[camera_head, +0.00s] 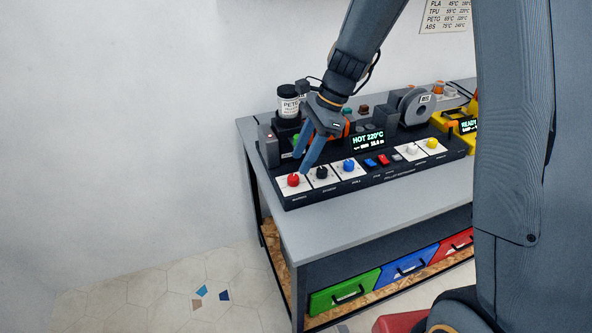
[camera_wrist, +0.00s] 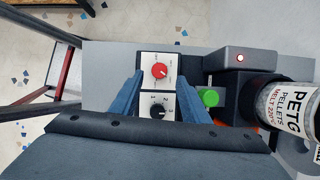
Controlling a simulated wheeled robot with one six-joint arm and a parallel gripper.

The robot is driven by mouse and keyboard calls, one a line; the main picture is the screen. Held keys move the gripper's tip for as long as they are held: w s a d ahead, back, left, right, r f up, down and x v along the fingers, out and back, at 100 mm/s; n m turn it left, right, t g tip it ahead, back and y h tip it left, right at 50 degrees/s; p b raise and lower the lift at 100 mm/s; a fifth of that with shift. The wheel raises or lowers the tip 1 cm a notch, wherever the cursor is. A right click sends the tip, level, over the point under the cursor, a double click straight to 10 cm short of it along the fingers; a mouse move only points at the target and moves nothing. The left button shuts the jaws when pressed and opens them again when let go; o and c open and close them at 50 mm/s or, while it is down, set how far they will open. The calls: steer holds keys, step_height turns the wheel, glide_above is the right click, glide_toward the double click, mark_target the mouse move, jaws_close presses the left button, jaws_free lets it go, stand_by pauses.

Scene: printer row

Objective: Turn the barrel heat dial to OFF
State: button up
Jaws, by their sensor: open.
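A red dial (camera_head: 293,180) sits on a white plate at the left front of the black control panel (camera_head: 330,183). It also shows in the wrist view (camera_wrist: 159,71). A black dial (camera_head: 321,173) is beside it, and shows below it in the wrist view (camera_wrist: 157,111). The small labels are too blurred to tell which is barrel heat, and no dial setting can be read. The display (camera_head: 368,138) reads HOT 220°C. My gripper (camera_head: 303,164) is open above the panel's left end. In the wrist view its fingers (camera_wrist: 159,80) flank the dial column, apart and empty.
A green button (camera_wrist: 208,97) is close right of the fingers. A PETG pellet jar (camera_head: 289,105) stands behind the gripper. The grey bench (camera_head: 300,225) is clear in front.

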mark_target(293, 177)
steer(key=shift+p+x, duration=0.55)
steer(key=shift+x, duration=2.2)
steer(key=shift+c, duration=0.4)
steer(key=c, duration=0.9)
steer(key=shift+c, duration=0.2)
